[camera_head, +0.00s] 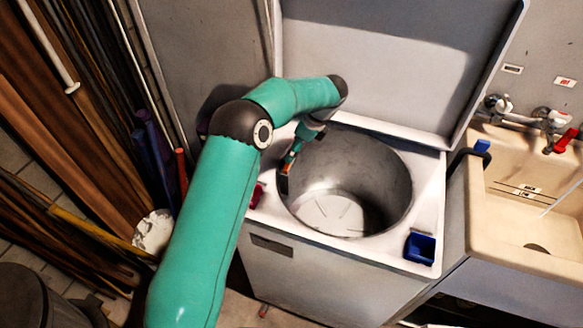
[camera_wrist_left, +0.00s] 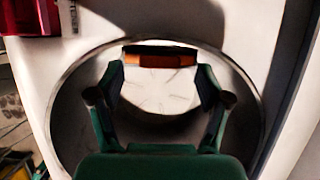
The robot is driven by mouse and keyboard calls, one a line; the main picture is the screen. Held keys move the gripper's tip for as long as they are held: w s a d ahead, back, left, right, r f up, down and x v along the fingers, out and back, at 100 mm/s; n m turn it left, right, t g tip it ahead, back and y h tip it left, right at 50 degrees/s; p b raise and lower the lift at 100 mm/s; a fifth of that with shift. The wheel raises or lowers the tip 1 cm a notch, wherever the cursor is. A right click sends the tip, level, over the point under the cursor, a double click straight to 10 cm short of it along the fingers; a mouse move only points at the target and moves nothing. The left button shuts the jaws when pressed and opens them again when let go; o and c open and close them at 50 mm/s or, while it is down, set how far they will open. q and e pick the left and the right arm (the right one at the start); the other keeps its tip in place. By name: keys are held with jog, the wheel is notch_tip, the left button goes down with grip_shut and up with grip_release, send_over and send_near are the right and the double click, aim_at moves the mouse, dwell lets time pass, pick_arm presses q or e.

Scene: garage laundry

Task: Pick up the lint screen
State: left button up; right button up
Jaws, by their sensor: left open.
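A small orange-brown bar with a dark upper edge (camera_wrist_left: 160,58), which looks like the lint screen, shows between my left fingertips in the left wrist view. In the head view a small orange piece (camera_head: 287,168) shows at the left inner side of the open drum (camera_head: 375,175), partly covered by my gripper. My left gripper (camera_head: 287,168) reaches down at the drum's left rim. Its two fingers (camera_wrist_left: 160,85) are spread, one on each side of the bar. I cannot tell whether they touch it. My right gripper is not in view.
The washer top (camera_head: 432,190) surrounds the drum, with its lid (camera_head: 370,60) raised behind. A blue container (camera_head: 420,247) sits at the front right corner and a red item (camera_head: 257,193) at the left. A sink (camera_head: 520,195) stands right; poles and boards (camera_head: 75,110) lean left.

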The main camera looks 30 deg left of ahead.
aim_at(290, 167)
pick_arm(q)
jog(key=shift+p+x, duration=0.3)
jog(key=shift+x, duration=1.5)
jog(key=c, duration=1.3)
jog(key=shift+r, duration=0.1)
jog(key=shift+c, duration=0.2)
